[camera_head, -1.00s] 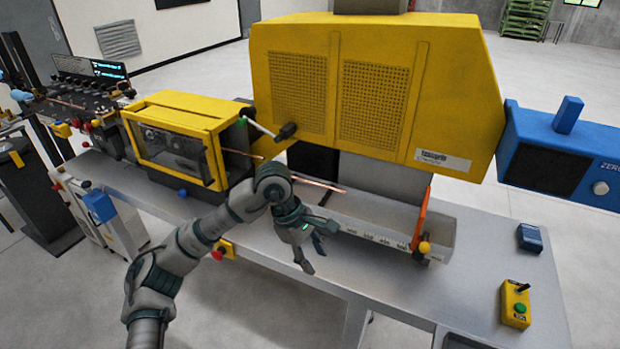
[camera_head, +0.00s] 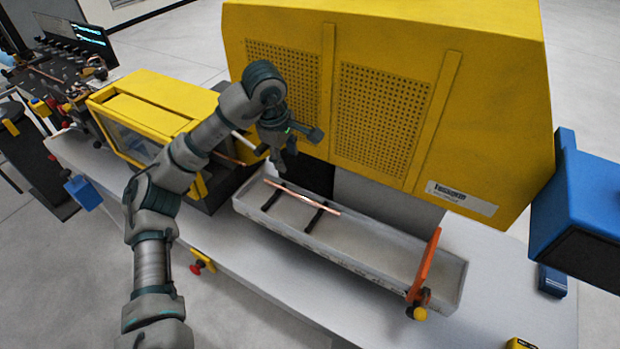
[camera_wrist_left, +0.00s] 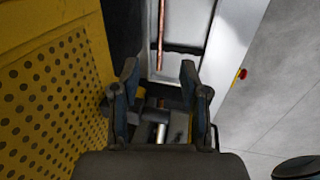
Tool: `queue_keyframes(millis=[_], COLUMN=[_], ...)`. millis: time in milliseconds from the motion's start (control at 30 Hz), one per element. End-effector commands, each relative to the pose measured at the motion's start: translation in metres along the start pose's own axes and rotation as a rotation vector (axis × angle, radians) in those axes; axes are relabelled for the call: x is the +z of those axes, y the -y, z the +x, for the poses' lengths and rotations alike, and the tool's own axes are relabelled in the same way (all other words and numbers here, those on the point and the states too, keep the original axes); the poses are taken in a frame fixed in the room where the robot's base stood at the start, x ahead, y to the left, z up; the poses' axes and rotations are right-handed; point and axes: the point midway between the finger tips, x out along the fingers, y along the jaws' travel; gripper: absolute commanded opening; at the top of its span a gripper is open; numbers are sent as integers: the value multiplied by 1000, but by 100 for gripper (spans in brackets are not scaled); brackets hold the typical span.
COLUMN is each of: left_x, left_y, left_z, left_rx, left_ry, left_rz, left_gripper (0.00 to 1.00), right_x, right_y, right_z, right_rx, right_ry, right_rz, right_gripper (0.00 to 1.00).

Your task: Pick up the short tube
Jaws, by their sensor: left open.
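A short copper tube (camera_head: 303,198) lies across two black supports in the light grey tray (camera_head: 375,257), in front of the yellow machine cover. In the left wrist view the copper tube (camera_wrist_left: 161,30) runs up from just beyond the fingertips. My left gripper (camera_head: 297,150) is open and empty. It hangs above and behind the tube's left part, close to the perforated cover. In the left wrist view its two fingers (camera_wrist_left: 159,76) stand apart with nothing between them that I can tell is held. My right gripper is out of view.
The yellow cover (camera_head: 385,120) stands close behind my gripper. A yellow-framed machine (camera_head: 150,110) is at the left, with another copper tube (camera_head: 228,160) coming out of it. An orange stop (camera_head: 424,268) stands at the tray's right end. The tray's right half is empty.

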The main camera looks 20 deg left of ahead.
Motion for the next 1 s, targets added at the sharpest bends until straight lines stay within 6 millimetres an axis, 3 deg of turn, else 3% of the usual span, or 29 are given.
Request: queue_keyframes(millis=[167, 500, 833, 1000], left_x=[2, -1, 1, 6], left_y=[2, -3, -3, -6], left_z=[15, 97, 129, 156], left_rx=[-1, -7, -2, -5], left_ry=[-2, 0, 0, -1], left_rz=[2, 1, 1, 2], left_gripper=[44, 44, 44, 44], right_x=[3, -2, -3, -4], right_y=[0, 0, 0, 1], right_z=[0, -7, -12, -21], right_rx=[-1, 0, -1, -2], right_ry=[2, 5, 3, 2], right_rz=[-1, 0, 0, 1], right_gripper=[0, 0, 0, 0])
